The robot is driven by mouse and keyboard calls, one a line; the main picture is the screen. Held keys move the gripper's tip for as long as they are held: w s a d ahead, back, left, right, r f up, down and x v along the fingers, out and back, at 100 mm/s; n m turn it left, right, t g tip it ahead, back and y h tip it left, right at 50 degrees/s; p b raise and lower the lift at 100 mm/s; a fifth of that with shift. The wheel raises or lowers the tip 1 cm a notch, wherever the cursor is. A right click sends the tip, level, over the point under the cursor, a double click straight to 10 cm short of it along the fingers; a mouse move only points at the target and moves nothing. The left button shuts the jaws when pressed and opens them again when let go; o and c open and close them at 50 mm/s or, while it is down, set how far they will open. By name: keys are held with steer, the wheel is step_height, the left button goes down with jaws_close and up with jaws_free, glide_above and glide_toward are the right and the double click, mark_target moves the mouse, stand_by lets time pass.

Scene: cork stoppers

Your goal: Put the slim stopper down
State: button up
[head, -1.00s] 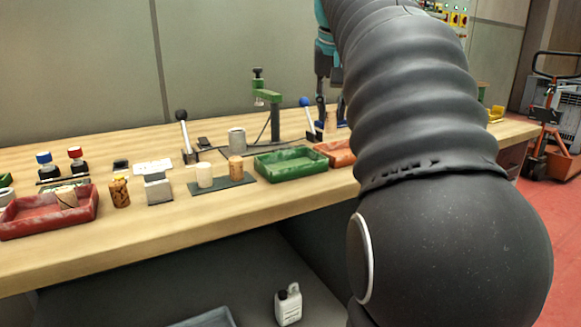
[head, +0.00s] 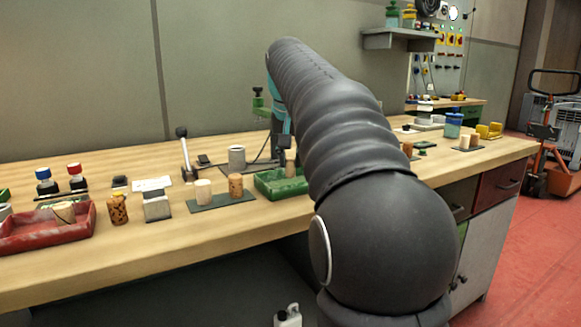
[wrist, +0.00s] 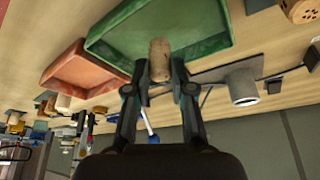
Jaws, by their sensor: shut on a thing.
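The slim stopper (wrist: 160,62) is a narrow light-brown cork. My gripper (wrist: 160,78) is shut on it, with one finger on each side in the wrist view. In the head view the stopper (head: 290,164) shows upright at the green tray (head: 267,190), its lower end overlapping the tray. I cannot tell whether it touches the tray floor. The green tray (wrist: 101,45) lies behind the stopper in the wrist view, and no other stopper shows in it. My arm hides the tray's right part in the head view.
A pale stopper (head: 203,192) and a brown one (head: 236,186) stand on a dark mat (head: 212,205) to the left. An orange tray (wrist: 75,72) lies beside the green one. A grey cup (wrist: 242,84) stands nearby.

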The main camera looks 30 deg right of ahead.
steer(key=shift+f, duration=1)
steer(key=shift+f, duration=0.2)
steer(key=o, duration=0.7)
steer(key=shift+r, duration=0.1)
steer(key=p+v, duration=0.1)
steer(key=v, duration=1)
steer(key=s+a+f+n, duration=0.2)
steer(key=s+a+f, duration=0.2)
steer(key=s+a, duration=0.1)
steer(key=s+a+f+n+y, duration=0.1)
steer(key=s+a+f, duration=0.3)
steer(key=s+f, duration=0.5)
steer(key=s+a+f+n+t+y, duration=0.1)
steer(key=s+a+f+n, duration=0.2)
steer(key=s+f, duration=0.7)
step_height(320, 180, down, 7)
steer(key=shift+a+r+t, duration=0.15)
steer(key=shift+a+t, duration=0.15)
steer(key=shift+a, duration=0.85)
steer(key=shift+s, duration=0.15)
